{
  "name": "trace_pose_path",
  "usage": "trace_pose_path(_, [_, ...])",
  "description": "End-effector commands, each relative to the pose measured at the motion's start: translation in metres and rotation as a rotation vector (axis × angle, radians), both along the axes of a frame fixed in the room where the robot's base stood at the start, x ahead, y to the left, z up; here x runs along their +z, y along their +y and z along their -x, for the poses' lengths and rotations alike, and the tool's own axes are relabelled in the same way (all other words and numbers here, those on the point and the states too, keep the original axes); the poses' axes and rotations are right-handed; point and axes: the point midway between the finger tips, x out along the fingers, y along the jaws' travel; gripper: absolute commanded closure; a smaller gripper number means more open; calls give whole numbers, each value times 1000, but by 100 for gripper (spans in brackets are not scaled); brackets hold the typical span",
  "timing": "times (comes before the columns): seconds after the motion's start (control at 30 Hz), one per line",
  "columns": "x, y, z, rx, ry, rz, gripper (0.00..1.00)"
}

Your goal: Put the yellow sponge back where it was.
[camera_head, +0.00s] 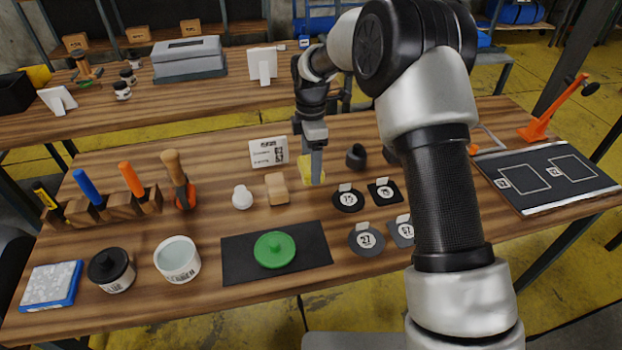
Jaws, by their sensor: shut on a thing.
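The yellow sponge (305,170) is at my gripper (314,168), near the middle of the wooden table. My gripper points down and is shut on the sponge, with a finger covering part of it. I cannot tell whether the sponge touches the table top. A tan block (277,188) and a white knob-like piece (242,197) stand just left of it. A white printed card (268,152) stands behind and to the left.
A black mat (240,262) with a green lidded disc (274,250) lies in front. Round black labelled pads (348,199) are to the right. A white tub (177,259), a dark-lidded jar (111,270) and a tool rack (105,208) are left. A dark board (545,178) lies right.

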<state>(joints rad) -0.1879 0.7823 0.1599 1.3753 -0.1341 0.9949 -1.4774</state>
Motion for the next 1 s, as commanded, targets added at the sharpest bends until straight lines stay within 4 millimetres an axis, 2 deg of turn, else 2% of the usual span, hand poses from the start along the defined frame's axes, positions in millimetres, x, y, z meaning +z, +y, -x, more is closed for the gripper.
trace_pose_path(0.33, [-48,0,0,0,1,1,52])
trace_pose_path(0.73, [-54,0,0,-2,-1,0,52])
trace_pose_path(0.77, [-53,0,0,-2,-1,0,27])
trace_pose_path(0.83, [-53,0,0,-2,-1,0,15])
trace_pose_path(0.87, [-53,0,0,-2,-1,0,12])
trace_pose_path(1.0, [-53,0,0,-2,-1,0,12])
